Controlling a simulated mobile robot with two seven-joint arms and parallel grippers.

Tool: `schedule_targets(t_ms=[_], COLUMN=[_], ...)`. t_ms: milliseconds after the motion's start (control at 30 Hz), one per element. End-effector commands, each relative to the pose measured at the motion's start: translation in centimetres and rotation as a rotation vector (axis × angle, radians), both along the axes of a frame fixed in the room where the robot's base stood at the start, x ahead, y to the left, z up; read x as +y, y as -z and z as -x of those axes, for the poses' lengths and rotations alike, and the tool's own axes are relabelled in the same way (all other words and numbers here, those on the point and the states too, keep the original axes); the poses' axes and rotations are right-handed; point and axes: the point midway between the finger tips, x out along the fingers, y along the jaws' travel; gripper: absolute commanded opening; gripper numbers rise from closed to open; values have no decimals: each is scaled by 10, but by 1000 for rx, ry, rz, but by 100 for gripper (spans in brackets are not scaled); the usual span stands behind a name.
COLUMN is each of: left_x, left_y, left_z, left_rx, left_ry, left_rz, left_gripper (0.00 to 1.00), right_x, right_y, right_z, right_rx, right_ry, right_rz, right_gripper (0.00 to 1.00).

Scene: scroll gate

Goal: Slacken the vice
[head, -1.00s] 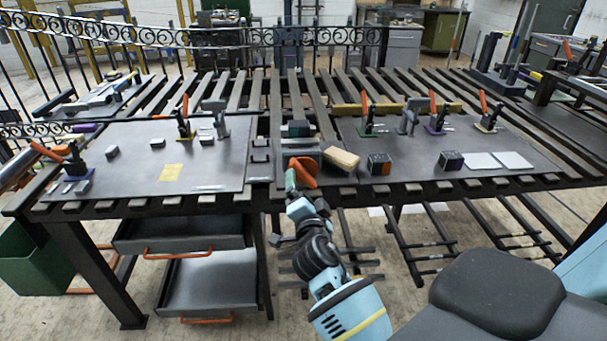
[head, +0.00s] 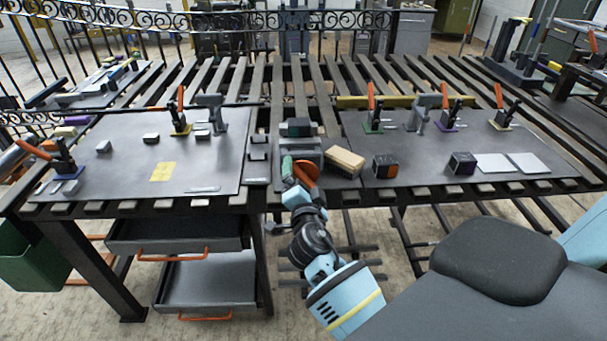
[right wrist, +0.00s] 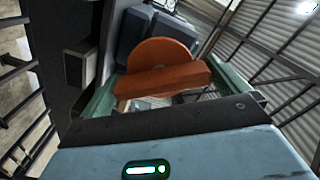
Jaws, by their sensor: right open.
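The vice (head: 303,149) is a grey block-like body at the front edge of the table, by the seam between two dark plates. Its orange handle (head: 307,172) has a round hub and a bar, and faces me. In the right wrist view the handle (right wrist: 165,68) lies between the green fingers. My right gripper (head: 297,175) is open around the handle, with a finger on either side; whether either finger touches it I cannot tell. Part of the vice is hidden behind the handle. My left gripper is not in view.
A wooden-topped brush or block (head: 345,160) lies just right of the vice. Cubes (head: 386,166) and toggle clamps (head: 374,112) stand on the right plate. A yellow note (head: 163,171) lies on the left plate. Open drawers (head: 207,285) are below left.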

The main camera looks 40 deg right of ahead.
Motion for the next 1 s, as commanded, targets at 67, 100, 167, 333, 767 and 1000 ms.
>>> schedule_targets(t_ms=[67,100,167,333,767,1000], left_x=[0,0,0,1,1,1], left_y=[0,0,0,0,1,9], left_z=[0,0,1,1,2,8], left_rx=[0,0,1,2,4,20], left_ry=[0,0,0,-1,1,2], left_rz=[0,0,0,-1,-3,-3], left_gripper=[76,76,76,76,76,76], right_x=[0,1,1,1,1,1], right_y=[0,0,1,1,1,2], right_z=[0,1,1,1,1,1], right_rx=[1,1,1,1,3,39], right_ry=[1,1,1,1,1,2], right_rz=[0,0,0,0,3,59], right_gripper=[100,100,100,100,72,72])
